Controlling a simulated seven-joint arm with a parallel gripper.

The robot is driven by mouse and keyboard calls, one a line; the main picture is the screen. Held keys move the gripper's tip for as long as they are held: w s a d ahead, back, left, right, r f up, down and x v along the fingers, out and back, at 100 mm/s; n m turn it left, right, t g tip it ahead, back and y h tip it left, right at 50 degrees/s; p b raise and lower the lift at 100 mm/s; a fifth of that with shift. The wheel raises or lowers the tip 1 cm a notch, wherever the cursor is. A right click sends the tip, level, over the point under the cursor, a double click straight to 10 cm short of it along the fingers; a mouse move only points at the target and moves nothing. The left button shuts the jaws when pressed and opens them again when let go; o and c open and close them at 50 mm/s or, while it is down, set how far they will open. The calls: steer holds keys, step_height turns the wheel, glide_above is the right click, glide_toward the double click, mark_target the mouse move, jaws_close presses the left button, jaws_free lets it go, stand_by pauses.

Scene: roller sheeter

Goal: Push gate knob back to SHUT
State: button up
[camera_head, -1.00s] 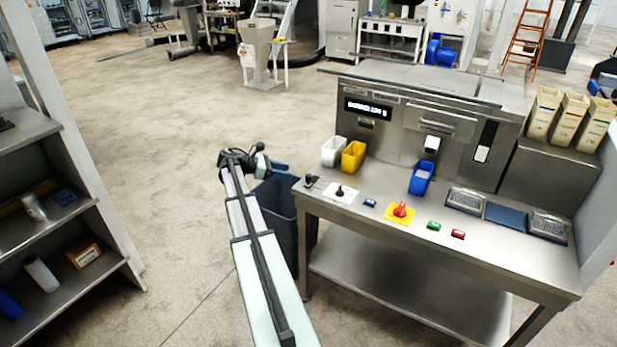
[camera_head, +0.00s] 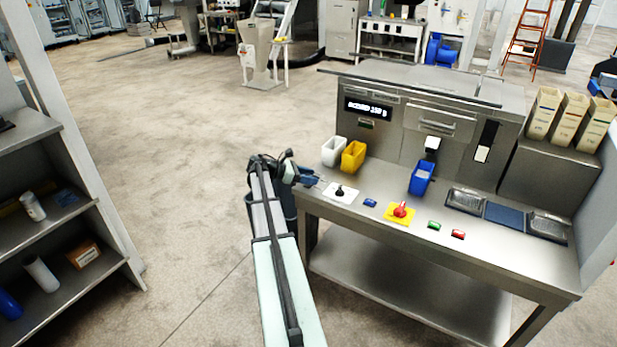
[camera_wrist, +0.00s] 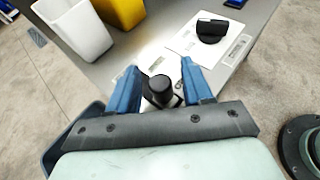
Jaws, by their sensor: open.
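A black round knob (camera_wrist: 160,90) stands at the left end of the steel bench. In the wrist view it sits between the two blue fingers of my gripper (camera_wrist: 160,66). The fingers are open, with a visible gap on each side of the knob. In the head view my gripper (camera_head: 310,178) is at the bench's left edge and hides this knob. A second black knob (camera_head: 339,191) is on a white plate just to the right, also seen in the wrist view (camera_wrist: 212,30). I cannot read a SHUT mark.
A white bin (camera_head: 333,152) and a yellow bin (camera_head: 353,157) stand behind my gripper. A blue button (camera_head: 370,202), red knob (camera_head: 401,209) and blue bin (camera_head: 421,178) are farther right on the bench (camera_head: 470,255). A dark waste bin is below my arm.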

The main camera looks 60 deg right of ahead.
jaws_close()
stand_by(0.3)
steer(key=shift+d, duration=2.75)
jaws_free()
